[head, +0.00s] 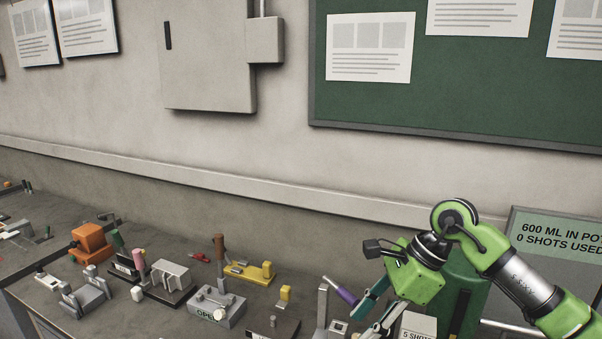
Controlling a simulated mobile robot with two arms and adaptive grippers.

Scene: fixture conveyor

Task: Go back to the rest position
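My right arm comes in from the right, and its green gripper (372,319) points down over the near bench at the lower right. Its two fingers stand apart, with no object visible between them. The lower finger runs to the bottom edge, so its tip may be cut off. A purple handle (347,296) on a grey fixture is just left of the fingers; I cannot tell if they touch. My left gripper is not in view.
The bench (120,313) holds several fixtures: an orange block (91,240), a grey box marked OPEN (217,307), a yellow fixture (255,271). A green container (463,285) stands behind my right wrist, beside a sign (560,240) reading "600 ML". The wall is behind.

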